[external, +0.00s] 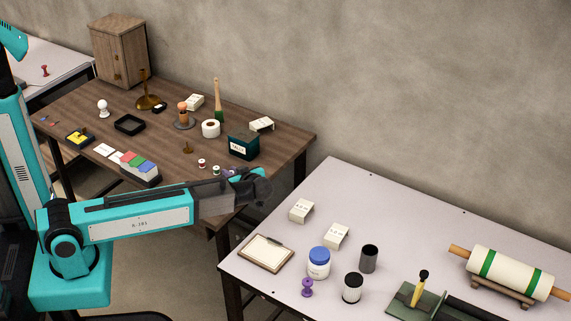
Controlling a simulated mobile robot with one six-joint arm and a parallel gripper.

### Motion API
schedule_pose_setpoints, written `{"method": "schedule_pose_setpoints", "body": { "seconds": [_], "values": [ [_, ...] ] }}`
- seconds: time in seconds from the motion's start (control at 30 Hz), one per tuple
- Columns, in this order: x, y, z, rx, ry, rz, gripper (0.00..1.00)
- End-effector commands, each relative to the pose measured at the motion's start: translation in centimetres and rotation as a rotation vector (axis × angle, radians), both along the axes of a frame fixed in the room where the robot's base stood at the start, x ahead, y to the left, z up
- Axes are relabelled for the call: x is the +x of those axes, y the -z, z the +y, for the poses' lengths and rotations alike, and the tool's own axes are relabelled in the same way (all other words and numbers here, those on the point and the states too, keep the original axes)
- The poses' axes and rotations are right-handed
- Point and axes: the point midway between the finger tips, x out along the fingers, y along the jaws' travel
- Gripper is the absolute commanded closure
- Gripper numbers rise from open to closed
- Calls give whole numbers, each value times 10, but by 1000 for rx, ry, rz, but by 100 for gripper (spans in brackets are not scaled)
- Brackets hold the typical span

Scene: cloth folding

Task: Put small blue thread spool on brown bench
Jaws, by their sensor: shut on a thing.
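A small blue-violet thread spool (228,172) shows at the front right of the brown bench (165,150), partly hidden by my arm. My gripper (240,178) is at the spool, over the bench's front right corner. It is shut on the spool, though the dark wrist hides most of the fingers. I cannot tell whether the spool touches the bench top.
Small spools with red (202,163) and green (215,170) thread stand just left. A dark green box (243,146) and a white tape roll (211,128) stand behind. A pale table (330,200) with jars and a clipboard (266,253) lies to the right.

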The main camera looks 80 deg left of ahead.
Motion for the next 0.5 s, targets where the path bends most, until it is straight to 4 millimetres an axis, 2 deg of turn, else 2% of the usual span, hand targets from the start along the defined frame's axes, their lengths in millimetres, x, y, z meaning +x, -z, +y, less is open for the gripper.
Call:
{"method": "schedule_pose_setpoints", "body": {
  "seconds": [0.13, 0.5],
  "values": [
    [0, 8, 0, 0, 0, 0, 100],
    [0, 10, 0, 0, 0, -1, 100]
  ]
}}
